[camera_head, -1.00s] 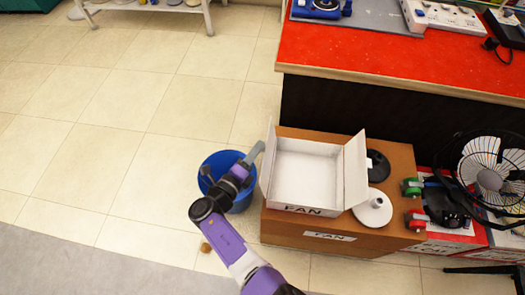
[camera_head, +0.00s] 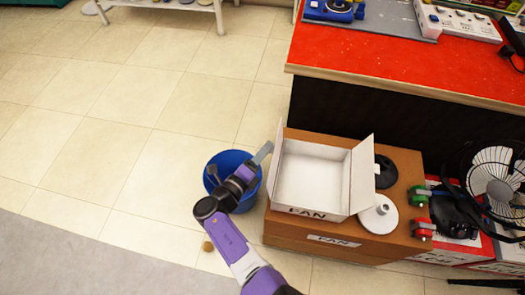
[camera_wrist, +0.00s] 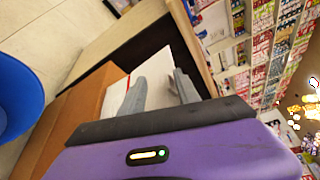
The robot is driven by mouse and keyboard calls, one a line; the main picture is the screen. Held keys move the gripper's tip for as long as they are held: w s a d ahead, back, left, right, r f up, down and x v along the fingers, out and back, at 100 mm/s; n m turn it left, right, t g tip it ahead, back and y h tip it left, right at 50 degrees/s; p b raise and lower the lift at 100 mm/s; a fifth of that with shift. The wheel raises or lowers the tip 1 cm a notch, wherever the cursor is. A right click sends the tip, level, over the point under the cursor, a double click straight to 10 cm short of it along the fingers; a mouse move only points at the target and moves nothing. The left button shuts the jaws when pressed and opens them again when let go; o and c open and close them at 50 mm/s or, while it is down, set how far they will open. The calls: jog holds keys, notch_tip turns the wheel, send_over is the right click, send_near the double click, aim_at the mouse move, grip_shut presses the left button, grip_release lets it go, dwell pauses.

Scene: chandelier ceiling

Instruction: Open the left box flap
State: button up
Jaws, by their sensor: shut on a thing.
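The white box (camera_head: 312,178), marked "FAN" on its front, stands open and empty on a brown carton (camera_head: 405,165). Its left flap (camera_head: 276,160) stands up roughly along the box's left edge, seen as a narrow strip. Its right flap (camera_head: 362,174) stands up and leans outward. My gripper (camera_head: 265,152) comes from the left and is shut on the left flap near its middle. In the wrist view, the white flap (camera_wrist: 152,74) shows between and behind my grey fingers (camera_wrist: 158,92). The fingertips' exact contact is partly hidden.
A blue bin (camera_head: 232,165) stands on the floor under my forearm. A black disc (camera_head: 385,172) and a white round base (camera_head: 379,217) lie right of the box. A fan (camera_head: 492,180) stands farther right. The red-topped table (camera_head: 400,65) is behind.

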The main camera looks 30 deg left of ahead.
jog(key=shift+s+f, duration=0.1)
dwell(0.3)
jog(key=s+r+p, duration=0.1)
jog(key=s+p, duration=0.1)
jog(key=s, duration=0.5)
jog(key=shift+s+a+r, duration=0.15)
jog(key=shift+s+a, duration=0.15)
jog(key=shift+a, duration=0.1)
